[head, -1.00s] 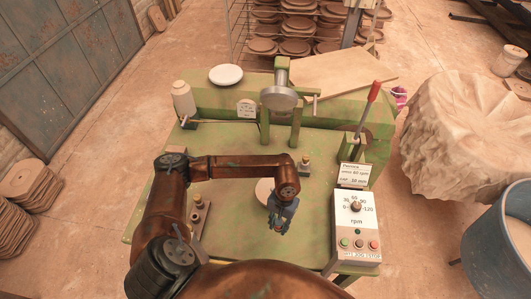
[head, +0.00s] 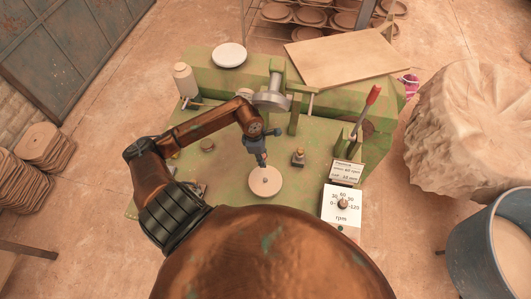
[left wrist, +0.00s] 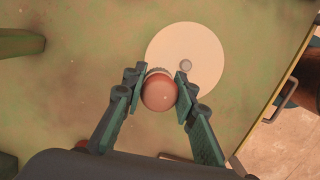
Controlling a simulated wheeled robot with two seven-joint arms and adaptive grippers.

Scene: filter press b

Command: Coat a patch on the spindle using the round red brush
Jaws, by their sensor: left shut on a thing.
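My left gripper (head: 262,161) points down over the green machine top, just behind a pale round disc (head: 265,190) with a small grey knob at its centre. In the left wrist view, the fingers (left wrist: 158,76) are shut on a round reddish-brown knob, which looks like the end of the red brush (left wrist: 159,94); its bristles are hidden. The pale disc (left wrist: 205,55) lies beyond the fingers, with its knob close to the right finger. A grey metal cylinder (head: 272,101) sits between green posts behind the gripper. I cannot tell which part is the spindle. My right gripper is out of view.
A red-handled lever (head: 367,108) and white rpm control box (head: 341,208) stand on the right. A small brass-topped fitting (head: 298,157) is right of the gripper.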

